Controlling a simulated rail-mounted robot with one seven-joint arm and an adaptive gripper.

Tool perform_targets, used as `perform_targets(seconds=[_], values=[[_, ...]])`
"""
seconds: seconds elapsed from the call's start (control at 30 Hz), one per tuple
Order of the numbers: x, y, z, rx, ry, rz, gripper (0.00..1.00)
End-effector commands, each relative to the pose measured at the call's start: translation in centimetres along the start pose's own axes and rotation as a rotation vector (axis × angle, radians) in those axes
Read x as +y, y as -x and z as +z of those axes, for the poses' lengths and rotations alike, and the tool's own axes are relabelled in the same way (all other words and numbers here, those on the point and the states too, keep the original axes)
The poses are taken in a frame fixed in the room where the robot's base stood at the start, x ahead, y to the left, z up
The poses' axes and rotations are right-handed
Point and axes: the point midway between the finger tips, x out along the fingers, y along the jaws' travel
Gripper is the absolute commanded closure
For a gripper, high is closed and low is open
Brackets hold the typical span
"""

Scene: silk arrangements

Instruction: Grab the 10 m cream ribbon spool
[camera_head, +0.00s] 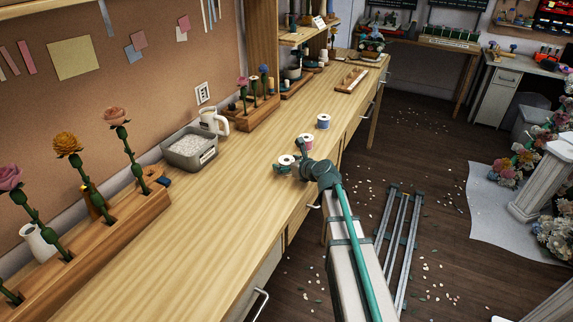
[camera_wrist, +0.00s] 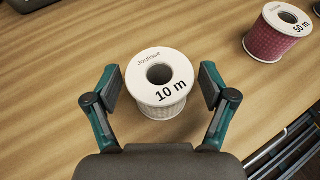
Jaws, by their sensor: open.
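The 10 m cream ribbon spool (camera_wrist: 160,83) stands upright on the wooden workbench, its white top reading "10 m". It also shows in the head view (camera_head: 286,161) near the bench's front edge. My gripper (camera_wrist: 160,86) is open in the wrist view, with one finger on each side of the spool.
A pink 50 m spool (camera_wrist: 280,30) stands to the right, also in the head view (camera_head: 306,141). A blue-cored spool (camera_head: 323,121) is farther back. A grey bin (camera_head: 190,150) of white bits and flower racks (camera_head: 110,232) line the wall. The bench's (camera_head: 215,215) middle is clear.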

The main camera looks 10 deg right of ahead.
Motion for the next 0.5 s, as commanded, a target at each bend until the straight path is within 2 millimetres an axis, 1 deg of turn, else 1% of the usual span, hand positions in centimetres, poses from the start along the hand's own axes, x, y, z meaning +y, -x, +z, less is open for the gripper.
perform_targets(seconds=[0.03, 0.23, 0.47, 0.5], values=[[-0.03, -0.28, 0.06, 0.0, 0.0, 0.0, 0.17], [-0.01, -0.23, -0.02, -0.001, 0.0, -0.001, 0.17], [-0.01, -0.21, -0.02, 0.0, 0.0, -0.001, 0.55], [-0.01, -0.21, -0.02, 0.0, 0.0, -0.001, 0.62]])
